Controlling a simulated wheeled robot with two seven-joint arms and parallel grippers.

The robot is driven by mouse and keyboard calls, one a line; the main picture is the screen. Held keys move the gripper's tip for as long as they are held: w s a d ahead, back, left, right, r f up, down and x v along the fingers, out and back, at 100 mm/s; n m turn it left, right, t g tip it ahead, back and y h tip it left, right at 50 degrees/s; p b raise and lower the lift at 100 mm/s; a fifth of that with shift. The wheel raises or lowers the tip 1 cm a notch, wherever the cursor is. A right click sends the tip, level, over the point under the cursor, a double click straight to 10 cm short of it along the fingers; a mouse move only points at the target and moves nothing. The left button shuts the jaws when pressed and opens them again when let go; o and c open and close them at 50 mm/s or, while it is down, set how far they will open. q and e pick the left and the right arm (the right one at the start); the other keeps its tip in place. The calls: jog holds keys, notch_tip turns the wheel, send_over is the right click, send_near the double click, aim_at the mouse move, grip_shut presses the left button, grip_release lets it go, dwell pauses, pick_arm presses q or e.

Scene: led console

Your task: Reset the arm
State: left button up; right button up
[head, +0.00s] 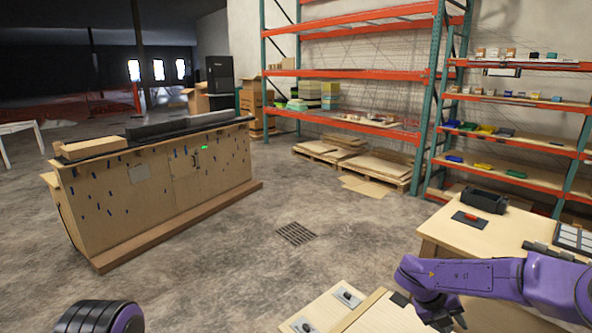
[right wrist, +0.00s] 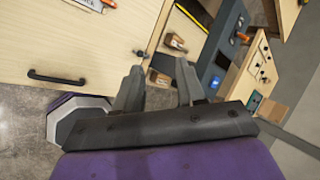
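My right arm (head: 490,277) is purple and reaches in from the right of the head view, bent downward at the wrist. Its dark gripper (head: 443,318) is over a light wooden surface at the bottom edge. In the right wrist view the two grey fingers of this gripper (right wrist: 159,70) stand apart with nothing between them. A light wooden panel with a dark handle (right wrist: 56,78) lies beyond them on the left. A wooden panel with dark buttons or sockets (right wrist: 261,62) is at the right. My left gripper is out of view.
A long wooden counter (head: 165,185) stands at the left. Tall shelving (head: 430,110) and pallets (head: 375,170) are at the back. The concrete floor (head: 240,265) between is clear.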

jog(key=s+a+f+n+t, duration=0.2)
jog(key=s+f+n+t, duration=0.1)
jog(key=s+f+n, duration=0.55)
jog(key=s+a+f+n+t, duration=0.25)
jog(key=s+f+n, duration=0.35)
jog(key=f+n, duration=0.4)
jog(key=s+a+f+n+g+y+b, duration=0.1)
jog(key=s+f+n+y, duration=0.1)
jog(key=s+n, duration=0.6)
jog(key=s+a+f+n+g+y+b, duration=0.1)
jog(key=s+a+f+n+y, duration=0.3)
jog(key=s, duration=0.9)
notch_tip(320, 180, down, 22)
jog(key=d+h+b, duration=0.2)
jog(key=b, duration=2.1)
jog(key=shift+w+d+f, duration=0.25)
jog(key=shift+w, duration=0.15)
